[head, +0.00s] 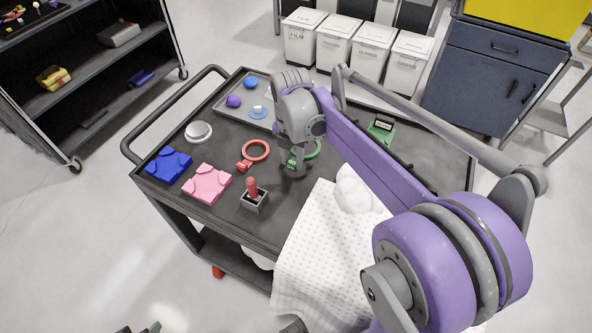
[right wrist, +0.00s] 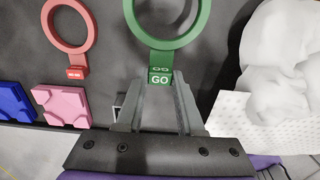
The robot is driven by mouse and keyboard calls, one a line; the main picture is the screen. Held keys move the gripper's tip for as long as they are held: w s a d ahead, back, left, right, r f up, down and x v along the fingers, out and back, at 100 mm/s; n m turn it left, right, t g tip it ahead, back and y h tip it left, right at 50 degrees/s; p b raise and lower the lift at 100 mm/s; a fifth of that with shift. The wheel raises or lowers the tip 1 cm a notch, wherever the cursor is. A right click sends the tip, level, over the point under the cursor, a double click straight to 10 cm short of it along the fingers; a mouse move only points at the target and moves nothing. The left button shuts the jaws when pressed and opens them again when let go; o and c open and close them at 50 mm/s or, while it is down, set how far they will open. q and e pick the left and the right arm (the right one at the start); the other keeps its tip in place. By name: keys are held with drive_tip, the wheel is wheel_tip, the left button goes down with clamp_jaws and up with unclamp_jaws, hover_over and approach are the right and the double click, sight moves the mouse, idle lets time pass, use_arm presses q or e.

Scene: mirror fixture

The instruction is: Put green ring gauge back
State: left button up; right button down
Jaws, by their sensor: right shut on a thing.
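The green ring gauge (head: 312,150) is a ring with a short handle tab, over the dark cart top in the head view. In the right wrist view the green ring gauge (right wrist: 204,22) has its tab marked GO between my fingertips. My right gripper (head: 293,168) is shut on that tab; it also shows in the right wrist view (right wrist: 160,88). Whether the ring touches the cart top cannot be told. A green block with a dark top (head: 381,128) stands at the cart's right. Dark tips at the head view's bottom edge may be my left gripper (head: 140,329).
A red ring gauge (head: 256,152) lies left of the green one. Blue (head: 168,165) and pink (head: 207,184) blocks and a red-handled piece in a grey box (head: 254,201) line the front. White cloth (head: 318,235) covers the near right. A grey tray (head: 232,112) is behind.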

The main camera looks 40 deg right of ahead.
sight(293, 170)
drive_tip(key=shift+f, duration=2.6)
drive_tip(key=shift+f, duration=0.1)
drive_tip(key=shift+f+b, duration=0.15)
drive_tip(key=shift+b, duration=0.2)
drive_tip(key=c, duration=0.5)
unclamp_jaws()
drive_tip(key=shift+r, duration=0.6)
wheel_tip(293, 170, up, 11)
drive_tip(key=shift+r+p, duration=0.2)
drive_tip(key=shift+p, duration=0.55)
